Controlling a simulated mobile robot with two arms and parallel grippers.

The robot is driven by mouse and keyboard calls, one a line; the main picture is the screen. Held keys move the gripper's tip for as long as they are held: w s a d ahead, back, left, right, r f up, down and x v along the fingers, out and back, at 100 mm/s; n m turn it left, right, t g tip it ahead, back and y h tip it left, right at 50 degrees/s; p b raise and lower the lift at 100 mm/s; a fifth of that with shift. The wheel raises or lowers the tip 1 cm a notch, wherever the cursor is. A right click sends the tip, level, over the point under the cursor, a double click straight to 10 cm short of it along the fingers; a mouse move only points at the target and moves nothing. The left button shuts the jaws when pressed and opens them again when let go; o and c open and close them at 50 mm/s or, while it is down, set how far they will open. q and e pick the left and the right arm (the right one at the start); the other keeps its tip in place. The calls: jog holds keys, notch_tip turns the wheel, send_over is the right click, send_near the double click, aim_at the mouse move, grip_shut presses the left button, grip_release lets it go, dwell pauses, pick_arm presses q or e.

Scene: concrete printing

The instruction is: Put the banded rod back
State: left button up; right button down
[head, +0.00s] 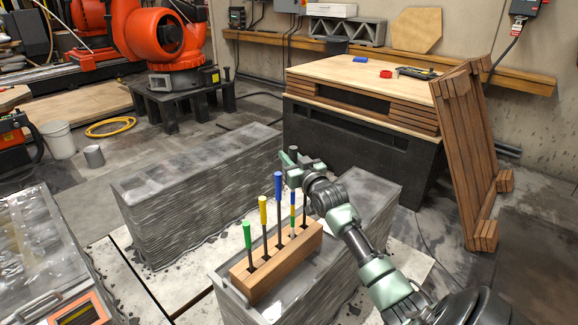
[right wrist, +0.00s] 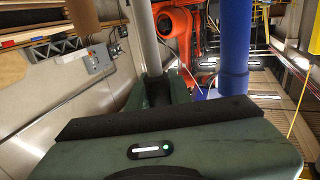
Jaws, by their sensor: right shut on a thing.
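The banded rod (head: 292,211), with blue and yellow bands, stands about upright at the right part of the wooden block (head: 262,283). My right gripper (head: 291,163) is shut on it near its top, above the block. I cannot tell whether the rod's lower end sits in a hole or just above the block. A green-topped rod (head: 248,240), a yellow-topped rod (head: 263,215) and a blue-topped rod (head: 278,190) stand in the block. In the right wrist view a grey shaft (right wrist: 150,40) runs down to the jaws, with a blue rod (right wrist: 236,45) beside it. My left gripper is out of view.
The block rests on a grey layered concrete piece (head: 238,300). A second concrete piece (head: 180,215) lies to the left. A wood-topped bench (head: 345,78) and a leaning slatted wooden panel (head: 463,140) stand behind. An orange robot arm (head: 155,30) is at the back left.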

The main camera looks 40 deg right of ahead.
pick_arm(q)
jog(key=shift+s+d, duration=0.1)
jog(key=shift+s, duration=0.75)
pick_arm(e)
notch_tip(320, 180, down, 3)
jog(key=shift+f, duration=0.1)
jog(key=c, duration=1.3)
grip_release()
jog(key=shift+f, duration=0.1)
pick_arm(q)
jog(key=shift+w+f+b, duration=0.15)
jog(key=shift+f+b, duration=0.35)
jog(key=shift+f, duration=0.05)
pick_arm(e)
jog(key=v, duration=1.2)
